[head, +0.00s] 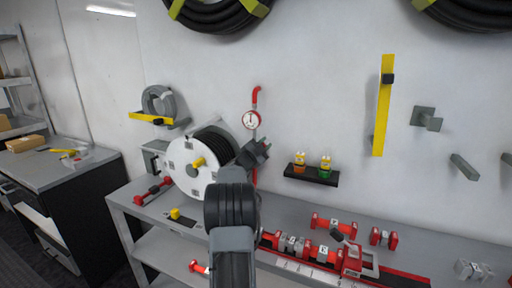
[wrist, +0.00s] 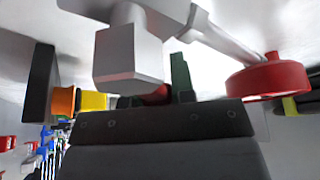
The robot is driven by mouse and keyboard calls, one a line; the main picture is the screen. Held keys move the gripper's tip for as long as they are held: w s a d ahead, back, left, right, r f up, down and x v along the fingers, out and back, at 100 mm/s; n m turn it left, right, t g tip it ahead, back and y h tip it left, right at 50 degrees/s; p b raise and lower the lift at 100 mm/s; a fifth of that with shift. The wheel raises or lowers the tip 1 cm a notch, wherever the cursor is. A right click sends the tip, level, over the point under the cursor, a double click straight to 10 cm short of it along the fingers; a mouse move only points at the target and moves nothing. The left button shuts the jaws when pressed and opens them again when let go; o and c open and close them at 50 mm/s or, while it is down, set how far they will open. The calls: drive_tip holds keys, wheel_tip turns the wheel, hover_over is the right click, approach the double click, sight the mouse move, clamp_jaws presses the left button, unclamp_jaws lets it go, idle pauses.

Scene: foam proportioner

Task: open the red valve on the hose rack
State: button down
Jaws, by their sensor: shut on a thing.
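My gripper (head: 259,151) is at the red pipe, just below the round pressure gauge (head: 251,119) and right of the hose reel. In the wrist view my gripper (wrist: 168,90) is shut on a red part (wrist: 156,95), which appears to be the red valve's handle. Only a small piece of it shows between the jaws. A grey block-shaped fitting (wrist: 130,52) stands right beyond it. The red round gauge (wrist: 268,80) is at the right of the wrist view. In the head view my gripper mostly hides the valve, so its turn angle cannot be told.
The hose reel (head: 190,172) is close on the left. A small black shelf (head: 311,178) with two bottles is on the wall to the right. Red and grey fittings (head: 318,252) lie on the bench below. A yellow bar (head: 383,110) is farther right.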

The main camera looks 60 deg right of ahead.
idle(0.4)
drive_tip(key=c, duration=1)
unclamp_jaws()
